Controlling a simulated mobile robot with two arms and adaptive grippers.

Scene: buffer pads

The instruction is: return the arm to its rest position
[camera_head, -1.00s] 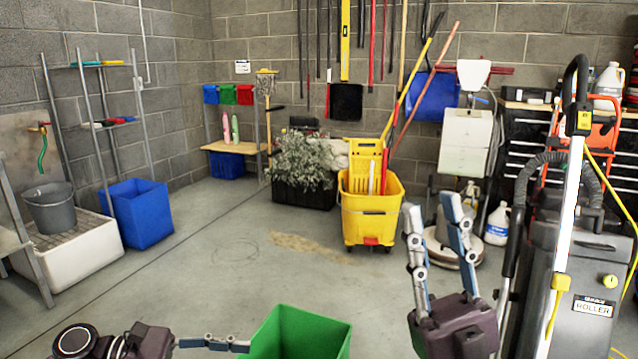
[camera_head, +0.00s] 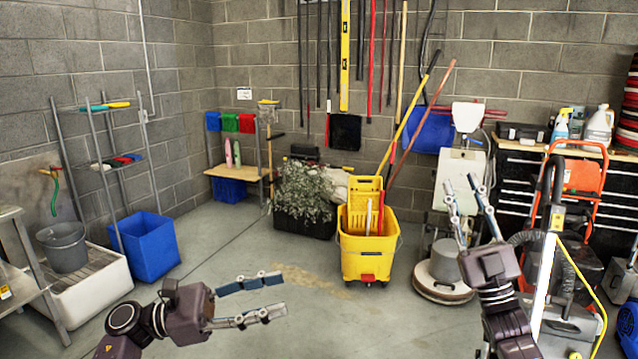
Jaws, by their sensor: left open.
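My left gripper (camera_head: 281,294) reaches in from the lower left with its two fingers apart and pointing right, over bare floor. Nothing is between its fingers. My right gripper (camera_head: 459,180) stands at the lower right with its fingers pointing up and spread apart, empty. It overlaps the white floor machine (camera_head: 462,168) in the picture; I cannot tell the distance between them.
A yellow mop bucket (camera_head: 368,252) stands mid-floor beyond both grippers. A blue bin (camera_head: 147,246) and a grey bucket (camera_head: 63,246) on a white basin (camera_head: 98,290) are at the left. An upright cleaner (camera_head: 546,285) stands close right of my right gripper. Centre floor is clear.

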